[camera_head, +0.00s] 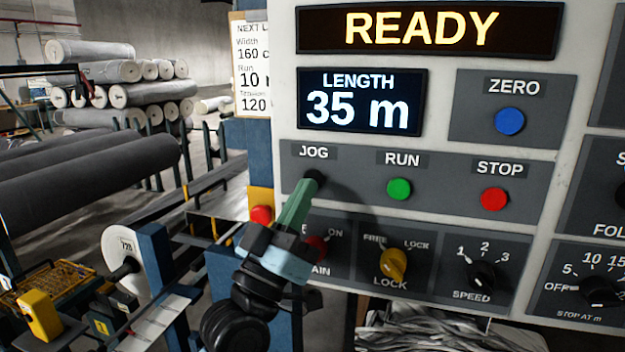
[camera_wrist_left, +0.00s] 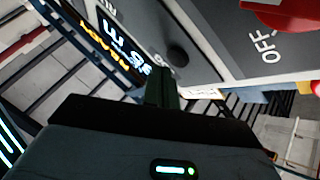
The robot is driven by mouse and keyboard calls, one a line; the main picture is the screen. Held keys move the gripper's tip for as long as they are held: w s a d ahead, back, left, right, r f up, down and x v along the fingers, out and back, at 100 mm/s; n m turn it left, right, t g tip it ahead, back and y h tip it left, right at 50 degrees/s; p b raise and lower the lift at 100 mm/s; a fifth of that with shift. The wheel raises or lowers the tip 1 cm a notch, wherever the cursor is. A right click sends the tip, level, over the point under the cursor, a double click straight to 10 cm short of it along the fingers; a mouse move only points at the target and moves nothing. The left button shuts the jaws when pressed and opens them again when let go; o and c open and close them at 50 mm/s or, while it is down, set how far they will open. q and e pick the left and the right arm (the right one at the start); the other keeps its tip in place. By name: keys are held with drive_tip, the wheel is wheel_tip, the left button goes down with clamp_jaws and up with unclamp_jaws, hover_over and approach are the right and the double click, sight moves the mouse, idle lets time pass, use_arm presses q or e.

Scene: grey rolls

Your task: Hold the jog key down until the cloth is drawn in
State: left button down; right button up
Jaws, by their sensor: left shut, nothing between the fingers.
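The black JOG key (camera_head: 316,178) sits under its JOG label on the grey control panel (camera_head: 440,160). My left gripper (camera_head: 305,188) is shut and empty, its green fingers pointing up at the key and overlapping its lower left edge. In the left wrist view the round black key (camera_wrist_left: 178,54) shows just beyond the fingertips (camera_wrist_left: 162,74). I cannot tell whether they touch it or whether it is pressed. The display reads READY and the length display (camera_head: 362,102) reads 35 m. Dark grey cloth (camera_head: 90,170) is on a large roll at the left. My right gripper is not in view.
The green RUN button (camera_head: 399,189) and red STOP button (camera_head: 494,199) are right of the key. The yellow LOCK knob (camera_head: 393,264) and SPEED knob (camera_head: 482,274) are below. A red button (camera_head: 261,215) on a yellow box is left of my gripper. Pale rolls are stacked behind.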

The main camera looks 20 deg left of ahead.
use_arm(q)
drive_tip(key=shift+w, duration=0.1)
idle(0.7)
drive_tip(key=shift+w, duration=0.3)
drive_tip(key=shift+w, duration=0.45)
idle(2.7)
drive_tip(key=shift+s, duration=0.15)
idle(2.9)
drive_tip(key=shift+s+p, duration=0.4)
drive_tip(key=shift+s, duration=0.3)
drive_tip(key=shift+s, duration=0.1)
